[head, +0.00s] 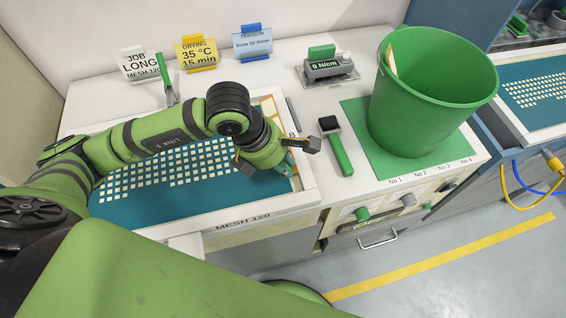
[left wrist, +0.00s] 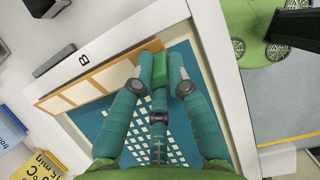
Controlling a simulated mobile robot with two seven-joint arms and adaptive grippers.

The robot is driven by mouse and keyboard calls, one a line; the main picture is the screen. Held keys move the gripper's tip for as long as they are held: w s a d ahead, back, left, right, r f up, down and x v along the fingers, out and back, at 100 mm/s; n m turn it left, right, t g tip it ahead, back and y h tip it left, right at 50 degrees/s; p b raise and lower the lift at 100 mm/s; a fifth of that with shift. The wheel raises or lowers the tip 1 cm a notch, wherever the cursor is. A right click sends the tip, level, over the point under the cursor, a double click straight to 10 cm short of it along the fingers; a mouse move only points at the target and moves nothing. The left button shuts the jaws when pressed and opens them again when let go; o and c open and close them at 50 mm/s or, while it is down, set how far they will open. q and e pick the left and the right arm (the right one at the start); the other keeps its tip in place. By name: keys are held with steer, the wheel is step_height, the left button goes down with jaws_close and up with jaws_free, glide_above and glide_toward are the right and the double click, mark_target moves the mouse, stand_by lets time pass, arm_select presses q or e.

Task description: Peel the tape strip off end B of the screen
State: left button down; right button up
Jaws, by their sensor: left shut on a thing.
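The screen, a white frame (head: 309,188) around teal mesh with rows of pale squares, lies flat on the counter. Its end B is on the right in the head view. A tan tape strip (head: 269,110) runs along that end; it also shows in the left wrist view (left wrist: 76,94), lying along the frame edge by the letter B. My left gripper (head: 289,168) is over the near part of end B. In the left wrist view its teal fingers (left wrist: 159,72) are shut on a green tab (left wrist: 158,68) at the strip's end. The fingers hide part of it. My right gripper is not in view.
A green bin (head: 425,110) stands on a green mat (head: 356,110) to the right. A green-handled tool (head: 340,152) lies between screen and mat. A gauge (head: 328,68) and sign cards (head: 197,54) stand behind. The counter's front edge drops to the floor.

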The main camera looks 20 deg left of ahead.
arm_select(q)
steer(key=shift+r+p, duration=1.05)
steer(key=shift+r, duration=1)
